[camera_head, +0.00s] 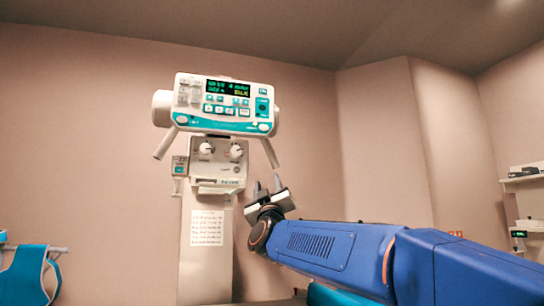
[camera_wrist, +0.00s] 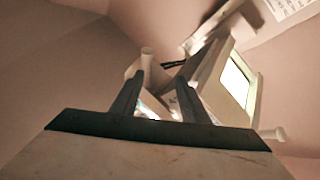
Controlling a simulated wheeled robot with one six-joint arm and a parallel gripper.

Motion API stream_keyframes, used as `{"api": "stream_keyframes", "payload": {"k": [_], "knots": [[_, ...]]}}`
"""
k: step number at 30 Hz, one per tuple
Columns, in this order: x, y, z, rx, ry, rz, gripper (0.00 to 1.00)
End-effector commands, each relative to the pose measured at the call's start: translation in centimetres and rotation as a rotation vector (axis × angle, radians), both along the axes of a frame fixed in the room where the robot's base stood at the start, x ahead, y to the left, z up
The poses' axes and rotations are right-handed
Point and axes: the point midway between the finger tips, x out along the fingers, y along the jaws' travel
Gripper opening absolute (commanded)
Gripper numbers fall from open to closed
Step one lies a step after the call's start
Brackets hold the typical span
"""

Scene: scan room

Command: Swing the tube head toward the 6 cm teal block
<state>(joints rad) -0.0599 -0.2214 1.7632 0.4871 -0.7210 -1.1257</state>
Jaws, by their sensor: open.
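The tube head (camera_head: 225,104) is a white unit with a teal-edged control panel and lit display, on a column against the wall. Two grey handle bars slant down from it, a left one (camera_head: 165,143) and a right one (camera_head: 270,153). My gripper (camera_head: 267,186) points up just below the right bar, fingers apart and nothing seen between them. In the wrist view the open fingers (camera_wrist: 157,98) reach toward white parts of the unit, with a pale round-ended bar (camera_wrist: 147,62) beyond the left finger. Contact cannot be told. I cannot identify the 6 cm teal block in either view.
A white column (camera_head: 205,265) with a printed sheet (camera_head: 207,228) stands below the tube head. A teal apron (camera_head: 25,275) hangs at the left. A teal surface (camera_head: 335,296) shows partly behind my blue arm. Shelves (camera_head: 525,178) are at the right wall.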

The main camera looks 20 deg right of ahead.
Motion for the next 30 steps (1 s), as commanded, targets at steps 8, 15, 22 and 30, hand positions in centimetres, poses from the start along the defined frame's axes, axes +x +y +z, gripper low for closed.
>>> {"api": "stream_keyframes", "payload": {"k": [8,15,22,30], "knots": [[0.1,-1.3,2.7,-0.011,-0.083,-0.089,0.41],[2.3,-2.3,4.8,-0.011,-0.082,-0.088,0.41],[5.1,-3.6,7.4,-0.011,-0.080,-0.086,0.41],[8.2,-5.1,10.6,-0.012,-0.081,-0.087,0.41]]}}
